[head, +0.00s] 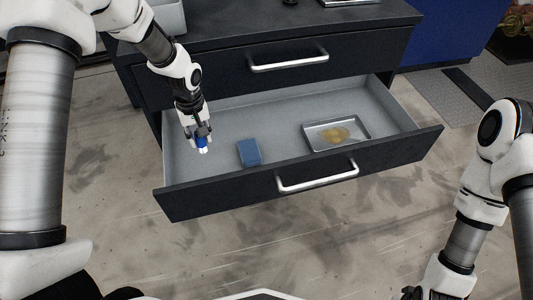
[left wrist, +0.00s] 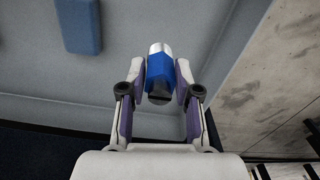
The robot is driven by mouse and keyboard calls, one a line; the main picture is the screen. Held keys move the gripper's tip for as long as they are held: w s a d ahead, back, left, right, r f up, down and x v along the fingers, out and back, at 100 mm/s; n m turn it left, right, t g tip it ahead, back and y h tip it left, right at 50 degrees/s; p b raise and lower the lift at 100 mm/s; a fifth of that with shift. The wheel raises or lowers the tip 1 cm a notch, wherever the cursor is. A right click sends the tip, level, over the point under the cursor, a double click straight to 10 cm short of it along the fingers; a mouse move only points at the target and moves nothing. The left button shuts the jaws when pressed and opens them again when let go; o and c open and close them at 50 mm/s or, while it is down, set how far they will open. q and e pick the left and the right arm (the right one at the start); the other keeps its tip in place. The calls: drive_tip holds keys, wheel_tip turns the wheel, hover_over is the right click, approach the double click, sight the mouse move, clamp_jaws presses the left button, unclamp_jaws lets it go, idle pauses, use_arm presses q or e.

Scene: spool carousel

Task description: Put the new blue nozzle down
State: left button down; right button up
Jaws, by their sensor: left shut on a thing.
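The blue nozzle (left wrist: 160,72) has a silvery tip and a dark end. My left gripper (left wrist: 158,82) is shut on it, with a finger on each side. In the head view the nozzle (head: 202,142) hangs below the left gripper (head: 201,134), at the left end of the open drawer (head: 285,110). Whether it touches the drawer floor I cannot tell. My right gripper (head: 411,293) is only partly in view at the bottom edge, and its fingers cannot be made out.
A blue block (head: 249,152) lies in the drawer to the right of the nozzle; it also shows in the left wrist view (left wrist: 78,25). A metal tray (head: 312,143) with something yellowish in it is farther right. Drawer floor between block and tray is clear.

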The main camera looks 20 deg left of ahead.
use_arm(q)
wheel_tip(320, 180, down, 10)
drive_tip(key=b, duration=0.4)
drive_tip(key=shift+r, duration=0.1)
drive_tip(key=c, duration=0.8)
unclamp_jaws()
wheel_tip(320, 180, up, 12)
drive_tip(key=p, duration=0.5)
